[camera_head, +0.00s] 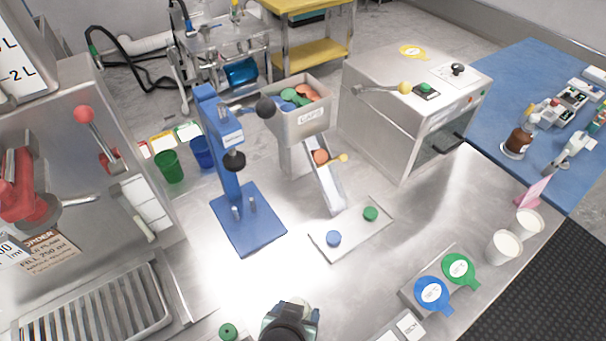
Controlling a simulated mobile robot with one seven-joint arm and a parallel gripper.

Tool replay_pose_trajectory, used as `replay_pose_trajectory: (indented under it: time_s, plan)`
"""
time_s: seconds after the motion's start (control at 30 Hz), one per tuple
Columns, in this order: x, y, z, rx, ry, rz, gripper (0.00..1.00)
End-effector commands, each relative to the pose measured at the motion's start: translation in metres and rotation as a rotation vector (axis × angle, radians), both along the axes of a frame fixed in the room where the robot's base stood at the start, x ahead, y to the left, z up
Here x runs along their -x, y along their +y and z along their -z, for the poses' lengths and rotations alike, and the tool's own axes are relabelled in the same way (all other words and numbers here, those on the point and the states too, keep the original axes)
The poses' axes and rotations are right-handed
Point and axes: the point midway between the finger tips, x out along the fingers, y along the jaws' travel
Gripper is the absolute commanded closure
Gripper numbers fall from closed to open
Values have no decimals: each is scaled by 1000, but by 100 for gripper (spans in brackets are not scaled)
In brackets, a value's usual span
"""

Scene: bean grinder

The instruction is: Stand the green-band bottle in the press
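The blue press (222,145) stands on the steel bench left of centre. It has a flat blue base (246,232) with two short pins, a black ram head above them and a lever ending in a black knob. I see no bottle on the base. A small green round top with a dark centre (228,331) shows at the bottom edge; it may be the green-band bottle from above, but I cannot tell. My gripper (290,320) is at the bottom edge, right of that green top. Its fingertips are hidden, and so is anything between them.
The CAPS bin (300,122) and its chute (323,178) stand right of the press. A tray (350,228) holds one blue and one green cap. Blue and green tags (445,280) lie at front right, near white cups (506,246). A steel machine (75,180) stands left.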

Motion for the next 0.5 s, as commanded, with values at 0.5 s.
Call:
replay_pose_trajectory:
  time_s: [0.5]
  plan:
    - [-19,-11,-2,2,0,-222,93]
